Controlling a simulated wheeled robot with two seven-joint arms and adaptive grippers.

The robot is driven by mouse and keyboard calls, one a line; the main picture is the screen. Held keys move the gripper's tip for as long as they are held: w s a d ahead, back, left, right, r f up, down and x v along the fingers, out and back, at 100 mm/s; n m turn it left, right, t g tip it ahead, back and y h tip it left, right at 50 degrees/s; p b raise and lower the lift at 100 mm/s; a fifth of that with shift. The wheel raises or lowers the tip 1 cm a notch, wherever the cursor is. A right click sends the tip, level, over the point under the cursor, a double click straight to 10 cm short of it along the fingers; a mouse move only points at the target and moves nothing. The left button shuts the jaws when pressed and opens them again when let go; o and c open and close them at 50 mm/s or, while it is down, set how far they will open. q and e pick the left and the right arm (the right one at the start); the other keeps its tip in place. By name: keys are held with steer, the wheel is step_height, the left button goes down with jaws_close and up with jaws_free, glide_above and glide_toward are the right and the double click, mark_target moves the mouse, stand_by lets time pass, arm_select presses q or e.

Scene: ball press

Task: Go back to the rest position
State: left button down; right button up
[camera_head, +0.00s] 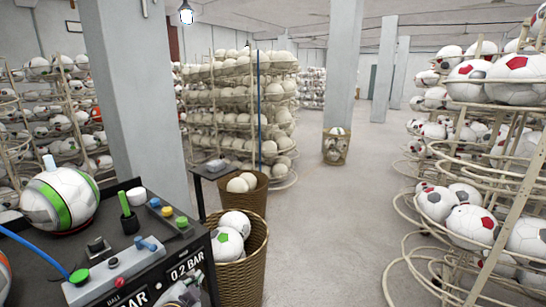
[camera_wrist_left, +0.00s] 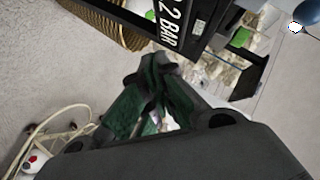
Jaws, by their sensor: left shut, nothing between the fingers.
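My left gripper (camera_head: 186,288) shows at the bottom of the head view, only partly, just in front of the dark press table's front edge beside the "0.2 BAR" label. In the left wrist view, the left gripper (camera_wrist_left: 156,72) has dark fingers with green pads that meet at the tips, with nothing held between them. The table's labelled side (camera_wrist_left: 185,22) shows beyond the fingertips. My right gripper is in neither view.
The press table (camera_head: 120,200) holds a white and green ball (camera_head: 58,200), buttons and a grey control box (camera_head: 118,272). A wicker basket of balls (camera_head: 245,275) stands close to its right. Ball racks (camera_head: 490,170) line the right side. The middle floor (camera_head: 330,220) is clear.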

arm_select(q)
steer(key=s+f+n+g+h, duration=0.1)
steer(key=s+f+n+g, duration=0.8)
steer(key=s+f, duration=0.9)
steer(key=s+a+f+m+g, duration=0.1)
steer(key=s+f, duration=0.1)
steer(key=f, duration=1.3)
steer(key=s+a+f+m+g, duration=0.1)
steer(key=f, duration=1.4)
steer(key=s+a+f, duration=0.3)
steer(key=s+f, duration=0.7)
steer(key=s, duration=0.1)
steer(key=s+a+f, duration=0.4)
steer(key=s+f, duration=0.6)
steer(key=s, duration=0.1)
steer(key=shift+f+g, duration=0.25)
steer(key=shift+g, duration=0.15)
steer(key=shift+w, duration=0.1)
